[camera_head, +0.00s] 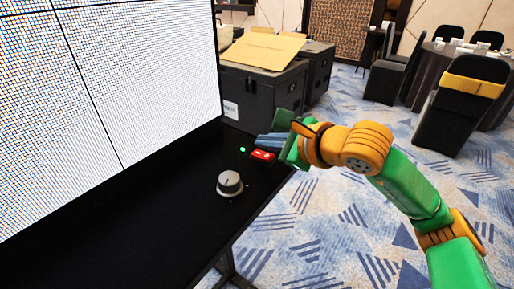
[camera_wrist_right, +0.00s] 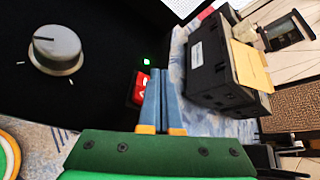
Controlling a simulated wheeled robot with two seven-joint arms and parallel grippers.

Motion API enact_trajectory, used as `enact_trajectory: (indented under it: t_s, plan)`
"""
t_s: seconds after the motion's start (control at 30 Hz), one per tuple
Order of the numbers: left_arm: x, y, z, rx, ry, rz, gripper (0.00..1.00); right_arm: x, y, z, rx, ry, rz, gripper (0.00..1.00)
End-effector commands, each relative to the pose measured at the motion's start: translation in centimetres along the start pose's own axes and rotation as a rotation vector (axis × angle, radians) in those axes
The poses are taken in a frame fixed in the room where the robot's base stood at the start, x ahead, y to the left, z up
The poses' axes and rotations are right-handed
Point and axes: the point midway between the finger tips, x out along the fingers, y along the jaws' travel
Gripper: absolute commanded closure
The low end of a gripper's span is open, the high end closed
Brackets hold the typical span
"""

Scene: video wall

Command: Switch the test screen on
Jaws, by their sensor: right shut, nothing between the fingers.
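The test screen (camera_head: 120,85) fills the left of the head view and glows white with a fine grid and dark seams. On the black ledge below it sits a red rocker switch (camera_head: 262,155), also in the right wrist view (camera_wrist_right: 139,88). A green light (camera_head: 243,150) glows beside it; it also shows in the wrist view (camera_wrist_right: 147,61). My right gripper (camera_head: 260,141) is shut and empty, its blue-grey fingertips (camera_wrist_right: 165,75) right by the switch. I cannot tell whether they touch it. My left gripper is out of view.
A grey knob (camera_head: 229,184) stands on the black ledge (camera_head: 130,220), nearer than the switch. Black cases (camera_head: 262,95) with a cardboard sheet (camera_head: 264,50) stand behind the ledge. Covered chairs (camera_head: 460,105) and a table are far right. Patterned carpet (camera_head: 320,220) lies open to the right.

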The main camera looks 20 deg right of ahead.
Motion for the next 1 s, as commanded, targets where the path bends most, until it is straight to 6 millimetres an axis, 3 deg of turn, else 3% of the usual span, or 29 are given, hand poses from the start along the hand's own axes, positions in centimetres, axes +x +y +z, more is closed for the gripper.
enact_trajectory:
  t_s: [0.37, 0.8, 1.0]
  plan:
    - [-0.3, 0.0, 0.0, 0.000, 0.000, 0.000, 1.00, -0.3, -0.2, 0.2, 0.000, 0.001, 0.000, 1.00]
    - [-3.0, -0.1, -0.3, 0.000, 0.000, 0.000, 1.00, -3.2, -2.4, 2.5, -0.001, 0.001, 0.000, 1.00]
    - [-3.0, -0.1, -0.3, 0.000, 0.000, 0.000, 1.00, -3.6, -2.6, 2.6, 0.000, 0.001, 0.000, 1.00]
